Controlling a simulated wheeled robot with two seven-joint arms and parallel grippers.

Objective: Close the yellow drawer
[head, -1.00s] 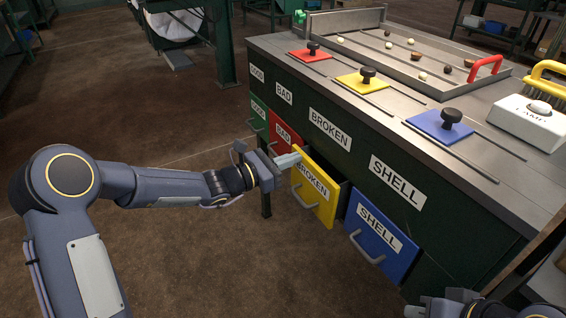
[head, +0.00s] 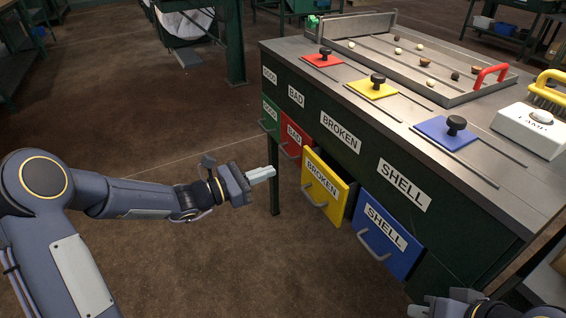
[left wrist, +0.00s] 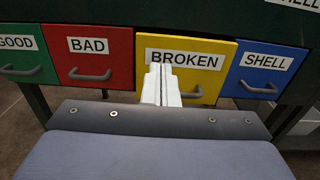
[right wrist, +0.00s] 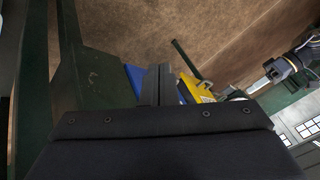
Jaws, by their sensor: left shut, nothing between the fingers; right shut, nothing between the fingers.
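The yellow drawer (head: 323,200), labelled BROKEN, stands out from the dark green workbench, with a dark gap beside its front. My left gripper (head: 272,173) is shut and empty, in front and to the left of the yellow drawer, apart from it. In the left wrist view its fingers (left wrist: 161,72) overlap the yellow drawer front (left wrist: 205,80). My right gripper (head: 432,305) is shut and empty at the bottom right, partly cut off. In the right wrist view its fingers (right wrist: 158,85) show near the yellow drawer (right wrist: 196,91).
The blue SHELL drawer (head: 385,258) is right of the yellow one; the red BAD drawer (head: 296,134) and green GOOD drawer (head: 270,113) are left. The bench top (head: 395,120) carries coloured lids, a tray and a lamp switch. Open floor lies left of the bench.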

